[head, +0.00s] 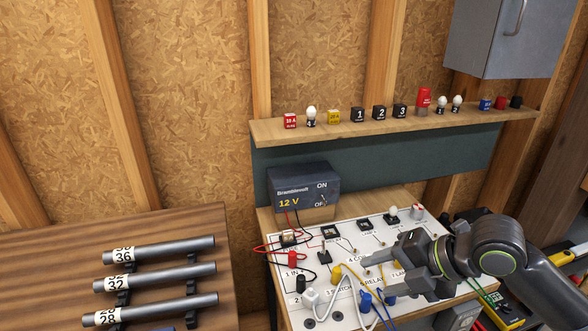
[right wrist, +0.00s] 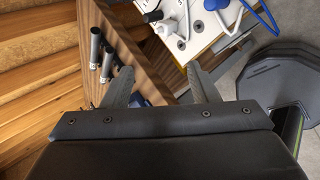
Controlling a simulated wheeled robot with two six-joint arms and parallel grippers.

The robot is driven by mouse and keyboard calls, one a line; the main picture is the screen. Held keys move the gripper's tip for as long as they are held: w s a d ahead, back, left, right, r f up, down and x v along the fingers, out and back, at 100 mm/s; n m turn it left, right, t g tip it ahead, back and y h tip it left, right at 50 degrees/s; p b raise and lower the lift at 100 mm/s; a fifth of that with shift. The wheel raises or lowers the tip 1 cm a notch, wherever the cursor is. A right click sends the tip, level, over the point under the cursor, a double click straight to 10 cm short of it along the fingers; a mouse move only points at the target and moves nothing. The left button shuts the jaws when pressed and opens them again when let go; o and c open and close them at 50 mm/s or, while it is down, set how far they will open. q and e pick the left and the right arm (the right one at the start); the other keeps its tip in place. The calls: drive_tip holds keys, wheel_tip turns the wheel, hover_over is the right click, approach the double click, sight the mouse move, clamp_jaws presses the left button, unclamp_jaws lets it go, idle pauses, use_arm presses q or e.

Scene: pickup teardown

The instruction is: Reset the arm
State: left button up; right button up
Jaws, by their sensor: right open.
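My right arm comes in from the right in the head view, dark grey with a yellow-green ring at the wrist. Its gripper (head: 382,268) is over the right part of the white circuit board (head: 322,233) and hides some of it. In the right wrist view the gripper (right wrist: 162,75) has its two grey fingers spread apart, with nothing between them. The board's edge (right wrist: 207,46) with white and blue plugs lies beyond the fingers there. I cannot tell how high the fingers are above the board. My left gripper is in neither view.
A dark 12 V supply box (head: 303,190) stands behind the board. A wooden shelf (head: 430,125) with fuses, bulbs and numbered blocks runs above. A brown table (head: 50,260) with labelled grey bars (head: 160,250) is at left. Red, black, white, blue and yellow leads cross the board.

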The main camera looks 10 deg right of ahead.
drive_tip(key=s+d+f+m+g+h, duration=0.1)
drive_tip(key=s+d+f+m+h, duration=0.25)
drive_tip(key=s+f+m, duration=0.75)
drive_tip(key=s+d+f+m+g+h, duration=0.2)
drive_tip(key=s+f+m+h, duration=0.45)
drive_tip(key=f+m, duration=0.85)
wheel_tip(320, 180, down, 21)
drive_tip(key=s+d+m+y, duration=0.1)
drive_tip(key=s+m+y, duration=0.1)
drive_tip(key=s+a+f+g, duration=0.1)
drive_tip(key=s+f+g, duration=0.1)
drive_tip(key=s+f, duration=1.2)
wheel_tip(320, 180, down, 2)
drive_tip(key=shift+s+a+f+y, duration=0.15)
drive_tip(key=shift+s+f+y, duration=0.05)
drive_tip(key=shift+s+y, duration=0.2)
